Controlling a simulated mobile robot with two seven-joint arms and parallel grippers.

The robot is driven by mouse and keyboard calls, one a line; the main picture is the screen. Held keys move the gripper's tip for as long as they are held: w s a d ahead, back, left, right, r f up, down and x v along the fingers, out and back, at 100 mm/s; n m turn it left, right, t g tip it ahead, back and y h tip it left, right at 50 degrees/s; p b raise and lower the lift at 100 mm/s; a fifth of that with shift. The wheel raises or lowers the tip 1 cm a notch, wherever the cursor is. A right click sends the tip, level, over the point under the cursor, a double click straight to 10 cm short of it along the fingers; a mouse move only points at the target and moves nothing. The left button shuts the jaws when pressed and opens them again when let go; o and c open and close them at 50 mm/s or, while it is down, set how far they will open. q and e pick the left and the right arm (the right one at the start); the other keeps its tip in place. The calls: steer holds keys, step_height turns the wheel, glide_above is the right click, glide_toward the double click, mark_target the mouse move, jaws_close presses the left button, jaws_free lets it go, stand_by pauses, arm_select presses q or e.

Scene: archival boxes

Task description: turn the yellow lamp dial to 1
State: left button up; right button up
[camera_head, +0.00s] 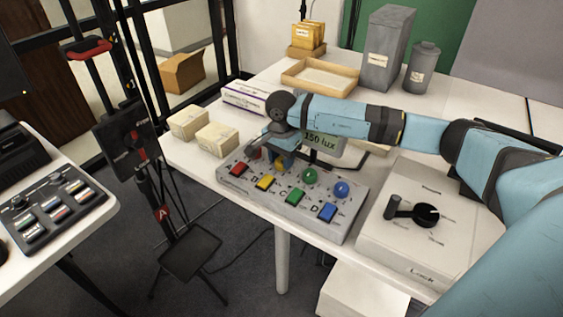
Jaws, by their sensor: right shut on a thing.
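A grey control box (232,183) sits at the table's front edge, with a row of round dials above a row of square buttons. The yellow dial (279,163) is mostly hidden under my right gripper (277,155), which comes down over it from the right and is shut on it. The dial's pointer and its setting cannot be read. The green dial (310,175) and blue dial (341,189) show to its right. The yellow button (265,182) is in front of it. A display reading "150 lux" (320,142) stands behind the box. My left gripper is out of view.
A white box with a black lever knob (427,214) stands right of the control box. Two small cream boxes (188,122) and a labelled white box (244,98) lie to the left. A wooden tray (320,78) and grey archival boxes (386,50) stand at the back.

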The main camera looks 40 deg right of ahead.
steer(key=shift+n+b, duration=0.35)
steer(key=shift+n, duration=0.55)
steer(key=n+b, duration=0.1)
steer(key=n, duration=0.1)
steer(key=shift+n, duration=1)
steer(key=shift+n+b, duration=0.5)
steer(key=shift+n, duration=0.2)
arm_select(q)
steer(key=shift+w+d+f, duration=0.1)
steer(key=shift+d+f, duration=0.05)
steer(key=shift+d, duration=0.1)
arm_select(e)
steer(key=o, duration=0.9)
steer(key=shift+r, duration=0.15)
